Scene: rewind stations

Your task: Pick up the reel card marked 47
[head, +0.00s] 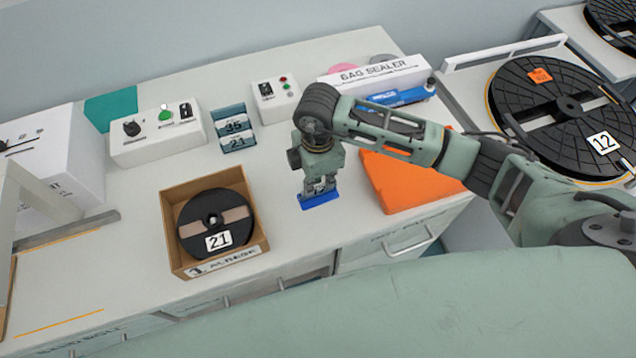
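My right gripper (319,184) points down at the middle of the counter. Its fingertips are at a small flat blue piece (320,200). No marking shows on this piece, and I cannot tell whether the fingers grip it or only touch it. A dark teal rack (233,128) behind it holds cards marked 35 and 21. I see no number 47 anywhere. My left gripper is not in view.
A cardboard box (176,225) holds a black reel (215,220) marked 21. An orange folder-like slab (405,185) lies right of the gripper. White control boxes (158,138) and a bag sealer (378,74) line the back. A large reel (540,105) marked 12 sits right.

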